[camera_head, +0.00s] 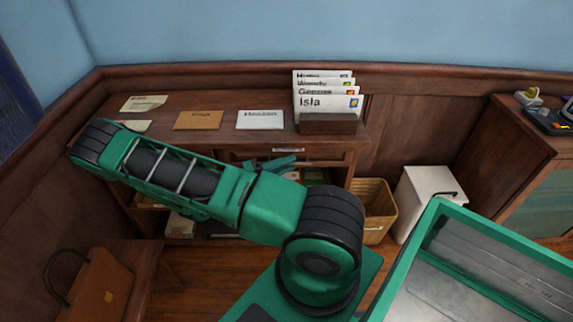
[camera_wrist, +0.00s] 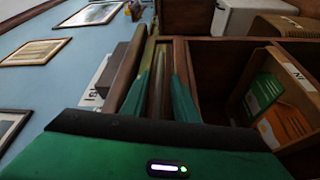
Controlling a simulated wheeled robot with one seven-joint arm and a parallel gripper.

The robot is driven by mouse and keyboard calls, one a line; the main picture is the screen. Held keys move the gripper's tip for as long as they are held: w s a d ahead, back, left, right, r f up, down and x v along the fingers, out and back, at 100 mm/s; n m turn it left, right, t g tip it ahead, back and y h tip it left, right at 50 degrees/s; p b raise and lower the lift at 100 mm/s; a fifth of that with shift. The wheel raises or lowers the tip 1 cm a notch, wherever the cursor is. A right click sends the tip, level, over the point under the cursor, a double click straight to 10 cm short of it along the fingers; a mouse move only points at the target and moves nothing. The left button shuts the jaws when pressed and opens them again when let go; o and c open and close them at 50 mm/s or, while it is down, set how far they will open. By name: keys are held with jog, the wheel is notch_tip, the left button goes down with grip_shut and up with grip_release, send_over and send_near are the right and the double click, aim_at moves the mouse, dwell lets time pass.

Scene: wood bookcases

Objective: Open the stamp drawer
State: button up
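The wooden desk unit (camera_head: 216,102) stands against the wall, with a drawer front (camera_head: 330,154) under its top. A small pale label (camera_head: 289,150) is on or above that front, too small to read. I cannot tell whether this is the stamp drawer. My gripper (camera_head: 274,163) is at the desk's front, just below the label. In the wrist view my gripper (camera_wrist: 164,70) has its two green fingers apart, with a narrow brown strip of wood between or behind them. I see no clear grip on a handle. My arm hides the left part of the desk front.
Envelopes (camera_head: 260,119) and a holder with name cards (camera_head: 326,101) are on the desk top. Open shelves lie below. A wicker basket (camera_head: 377,208) and white bin (camera_head: 425,197) stand right of the desk. A brown bag (camera_head: 99,286) is at lower left.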

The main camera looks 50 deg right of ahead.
jog(key=shift+s+d, duration=0.15)
jog(key=shift+d, duration=0.15)
grip_shut()
jog(key=shift+f, duration=0.1)
dwell(1.1)
